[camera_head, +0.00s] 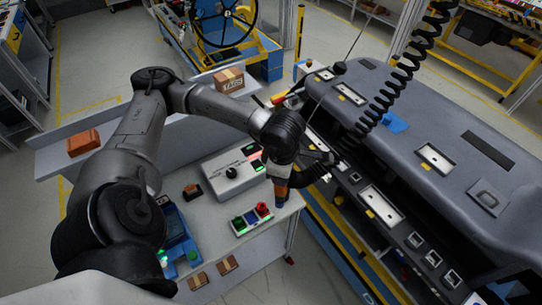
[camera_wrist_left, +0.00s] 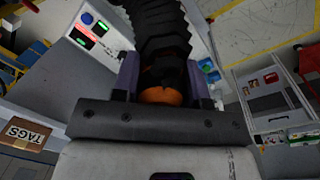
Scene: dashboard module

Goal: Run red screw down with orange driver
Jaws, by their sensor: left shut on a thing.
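The driver, with an orange part (camera_head: 281,188) and a black ribbed body, is held by my left gripper (camera_head: 284,168) above the right edge of the workbench, next to the dashboard module (camera_head: 440,115). In the left wrist view the orange part (camera_wrist_left: 160,96) sits between the two fingers, which are shut on the driver. A black coiled cord (camera_head: 395,85) hangs from above and runs down toward the driver. I cannot make out the red screw in either view. The driver's tip is not clear. My right gripper is not in view.
A cardboard box (camera_head: 229,79) stands behind my left arm. The dashboard's near side has several white-framed openings. Floor shows beyond the bench's front edge.

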